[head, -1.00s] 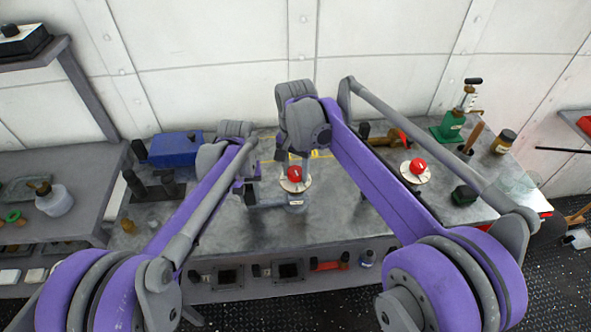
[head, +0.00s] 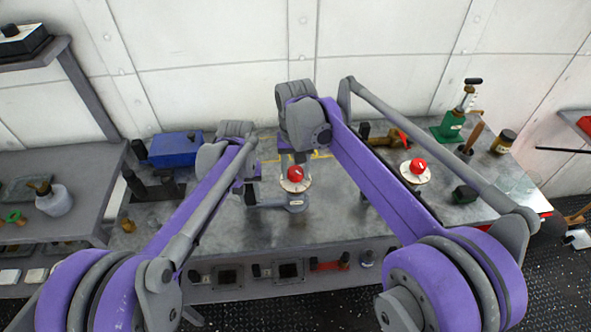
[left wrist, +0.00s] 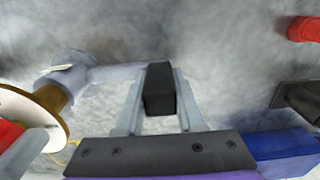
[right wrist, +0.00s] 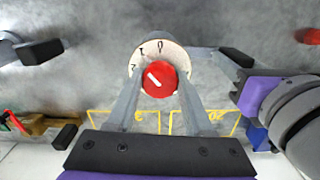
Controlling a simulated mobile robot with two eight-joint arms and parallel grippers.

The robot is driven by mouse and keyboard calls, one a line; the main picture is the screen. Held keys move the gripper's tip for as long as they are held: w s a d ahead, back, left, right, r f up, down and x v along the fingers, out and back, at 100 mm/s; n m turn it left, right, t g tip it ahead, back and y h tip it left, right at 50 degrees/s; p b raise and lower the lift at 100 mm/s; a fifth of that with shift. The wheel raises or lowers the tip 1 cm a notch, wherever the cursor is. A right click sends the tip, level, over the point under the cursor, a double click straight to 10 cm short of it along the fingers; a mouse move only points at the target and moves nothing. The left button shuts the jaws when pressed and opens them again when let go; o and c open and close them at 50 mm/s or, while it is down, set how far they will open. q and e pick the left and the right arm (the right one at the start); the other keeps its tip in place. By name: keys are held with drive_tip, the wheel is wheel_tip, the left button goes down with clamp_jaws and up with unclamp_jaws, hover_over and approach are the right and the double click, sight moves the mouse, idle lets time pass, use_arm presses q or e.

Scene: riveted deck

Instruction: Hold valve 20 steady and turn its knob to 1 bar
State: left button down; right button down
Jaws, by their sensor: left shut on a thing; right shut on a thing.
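The valve (head: 296,204) stands on the bench, with a grey body, a cream dial and a red knob (head: 296,174). In the left wrist view, my left gripper (left wrist: 159,90) is shut on the black grip (left wrist: 160,88) at the end of the valve's grey side arm (left wrist: 112,73). In the right wrist view, my right gripper (right wrist: 160,80) is shut on the red knob (right wrist: 160,80) from above, one finger on each side. The dial (right wrist: 150,50) shows 2, 1 and 0. The knob's white mark points up-left, roughly toward 1. The dial's lower part is hidden.
A second valve with a red knob (head: 419,166) stands to the right. Yellow outlines on the bench carry numbers, including 20 (right wrist: 215,116). A blue box (head: 175,149) is at the back left, a green-based tool (head: 449,130) at the back right.

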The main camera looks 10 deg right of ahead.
sight(296, 171)
drive_tip(key=shift+c, duration=1.4)
unclamp_jaws()
wheel_tip(296, 171, up, 12)
use_arm(q)
drive_tip(key=shift+c, duration=2.2)
unclamp_jaws()
